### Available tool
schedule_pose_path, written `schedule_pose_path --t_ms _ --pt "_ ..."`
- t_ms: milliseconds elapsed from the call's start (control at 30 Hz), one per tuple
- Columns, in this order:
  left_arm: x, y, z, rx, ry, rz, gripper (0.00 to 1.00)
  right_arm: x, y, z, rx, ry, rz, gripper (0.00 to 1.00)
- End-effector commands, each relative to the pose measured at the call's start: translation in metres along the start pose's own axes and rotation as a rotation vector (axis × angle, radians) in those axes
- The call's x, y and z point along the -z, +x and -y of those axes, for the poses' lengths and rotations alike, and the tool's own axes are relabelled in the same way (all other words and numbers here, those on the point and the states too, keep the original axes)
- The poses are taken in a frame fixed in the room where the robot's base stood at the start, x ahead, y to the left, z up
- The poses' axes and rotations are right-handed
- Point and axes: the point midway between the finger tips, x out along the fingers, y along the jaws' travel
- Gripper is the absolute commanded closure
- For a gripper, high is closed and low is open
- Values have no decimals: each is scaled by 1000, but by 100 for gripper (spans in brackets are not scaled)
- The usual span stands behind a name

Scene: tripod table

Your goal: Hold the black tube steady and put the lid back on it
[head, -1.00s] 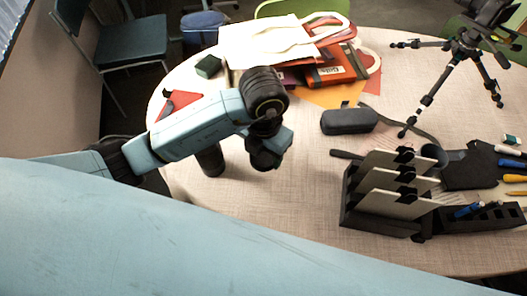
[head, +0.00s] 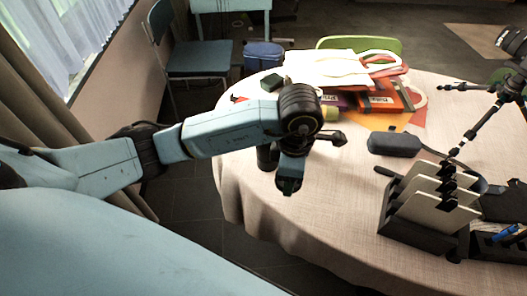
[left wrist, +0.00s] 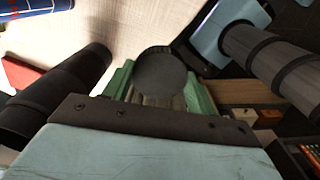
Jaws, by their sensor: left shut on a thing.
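My left gripper (head: 288,188) hangs at the table's near left edge, just right of and in front of the black tube (head: 266,157). The tube stands upright on the table, partly hidden by my left wrist. In the left wrist view the tube (left wrist: 62,92) is to the left, apart from the gripper. There my left gripper (left wrist: 160,90) has green fingers shut on a dark round lid (left wrist: 160,72). The lid is clear of the tube. In the head view the lid is hard to make out. My right gripper is in neither view.
A grey case (head: 393,143) and a black rack with light cards (head: 425,215) stand right on the table (head: 320,220). White bags and red books (head: 380,98) lie at the back, a tripod (head: 480,125) far right.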

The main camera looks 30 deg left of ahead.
Motion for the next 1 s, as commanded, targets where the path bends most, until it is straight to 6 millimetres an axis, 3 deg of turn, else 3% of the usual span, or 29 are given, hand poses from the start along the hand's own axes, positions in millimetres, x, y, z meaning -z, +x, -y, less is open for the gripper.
schedule_pose_path --t_ms 33,133,600,800,1000 --pt "4 -6 -7 -6 107 -2 65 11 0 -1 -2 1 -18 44" --pt "9 -16 -16 -7 343 -4 65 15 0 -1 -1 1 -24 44" --pt "41 -68 -52 4 1408 -3 65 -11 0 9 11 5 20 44" --pt "51 -86 -60 5 1737 9 65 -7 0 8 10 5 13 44" --pt "56 -93 -63 5 1883 17 65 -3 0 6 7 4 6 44"
